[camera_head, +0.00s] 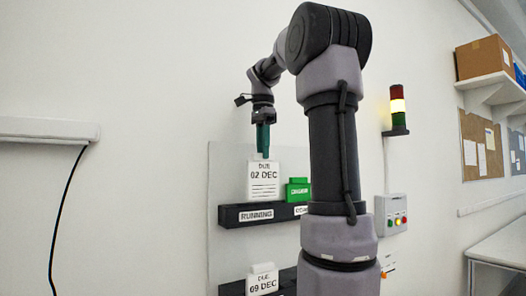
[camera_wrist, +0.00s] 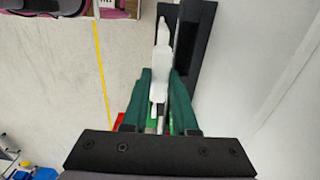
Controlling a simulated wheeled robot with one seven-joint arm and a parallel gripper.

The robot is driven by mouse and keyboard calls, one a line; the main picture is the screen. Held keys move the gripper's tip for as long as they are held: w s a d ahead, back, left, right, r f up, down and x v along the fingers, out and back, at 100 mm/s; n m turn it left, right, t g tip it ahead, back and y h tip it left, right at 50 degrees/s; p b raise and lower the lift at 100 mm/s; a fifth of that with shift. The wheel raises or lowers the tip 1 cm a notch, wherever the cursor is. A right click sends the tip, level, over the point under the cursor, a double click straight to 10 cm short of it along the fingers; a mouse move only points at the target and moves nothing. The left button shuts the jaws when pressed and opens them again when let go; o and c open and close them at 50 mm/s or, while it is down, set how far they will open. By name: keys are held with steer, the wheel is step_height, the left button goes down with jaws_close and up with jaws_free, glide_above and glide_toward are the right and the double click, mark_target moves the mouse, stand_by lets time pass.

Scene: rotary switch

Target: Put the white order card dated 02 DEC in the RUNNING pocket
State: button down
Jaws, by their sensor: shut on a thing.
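The white order card reading DUE 02 DEC (camera_head: 264,182) stands upright above the black RUNNING pocket (camera_head: 240,215). Its lower edge meets the pocket's top edge in the head view; I cannot tell whether it is inside. My gripper (camera_head: 263,154) points down and is shut on the card's top tab. In the wrist view the card (camera_wrist: 161,62) shows edge-on between the green fingers (camera_wrist: 160,80), over the dark pocket rail (camera_wrist: 199,28). A green card (camera_head: 298,190) sits just right of the white card.
A second white card reading DUE 09 DEC (camera_head: 262,282) stands in a lower black rack (camera_head: 232,289). The neighbouring pocket's label is partly hidden by my arm. A button box (camera_head: 391,215) and signal tower (camera_head: 397,108) are on the wall to the right.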

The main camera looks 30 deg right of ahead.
steer(key=shift+w+a+f, duration=0.1)
steer(key=shift+w+f, duration=0.1)
steer(key=shift+w, duration=1.3)
steer(key=shift+w+f, duration=0.2)
steer(key=shift+w, duration=1.25)
steer(key=shift+f, duration=0.1)
steer(key=shift+f, duration=3.05)
steer(key=c, duration=0.6)
jaws_free()
